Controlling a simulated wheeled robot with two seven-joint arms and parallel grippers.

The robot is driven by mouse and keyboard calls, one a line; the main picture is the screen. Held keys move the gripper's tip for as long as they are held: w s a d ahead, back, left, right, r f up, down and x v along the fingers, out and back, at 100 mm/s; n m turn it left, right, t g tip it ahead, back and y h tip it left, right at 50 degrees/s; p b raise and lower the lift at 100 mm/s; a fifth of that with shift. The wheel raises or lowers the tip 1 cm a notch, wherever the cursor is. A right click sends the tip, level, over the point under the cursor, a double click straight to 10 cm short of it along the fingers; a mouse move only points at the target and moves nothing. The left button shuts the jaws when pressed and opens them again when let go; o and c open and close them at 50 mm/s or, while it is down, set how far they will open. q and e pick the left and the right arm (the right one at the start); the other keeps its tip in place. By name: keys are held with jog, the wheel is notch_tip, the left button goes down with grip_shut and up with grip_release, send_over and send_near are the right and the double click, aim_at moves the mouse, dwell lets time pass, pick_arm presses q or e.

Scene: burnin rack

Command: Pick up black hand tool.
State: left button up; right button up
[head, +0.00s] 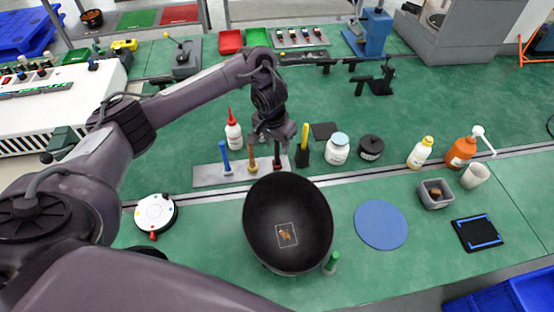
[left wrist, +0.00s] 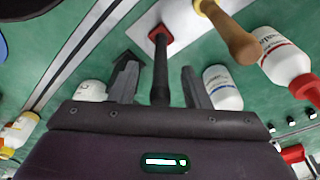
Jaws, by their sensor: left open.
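The black hand tool (head: 277,158) stands upright on a grey strip (head: 207,176), with a red part at its foot. In the left wrist view the black tool (left wrist: 160,72) shows its dark handle and red base. My left gripper (head: 276,137) is over the tool with its jaws open. In the left wrist view the open left gripper (left wrist: 160,85) has one finger on each side of the black handle, with gaps visible. Blue-handled (head: 224,156) and wooden-handled (head: 252,158) tools stand to its left. My right gripper is not in view.
A large black bowl (head: 262,225) stands in front of the strip. A red-capped white bottle (head: 233,134) is behind it at the left. A yellow-and-black item (head: 303,152), a white jar (head: 337,152) and a black jar (head: 370,148) are close on the right.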

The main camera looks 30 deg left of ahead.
aim_at(277, 152)
pick_arm(q)
jog(key=f, duration=0.3)
jog(key=shift+w+b, duration=0.25)
jog(key=shift+b, duration=0.15)
jog(key=shift+r, duration=0.1)
grip_shut()
jog(key=shift+r, duration=0.1)
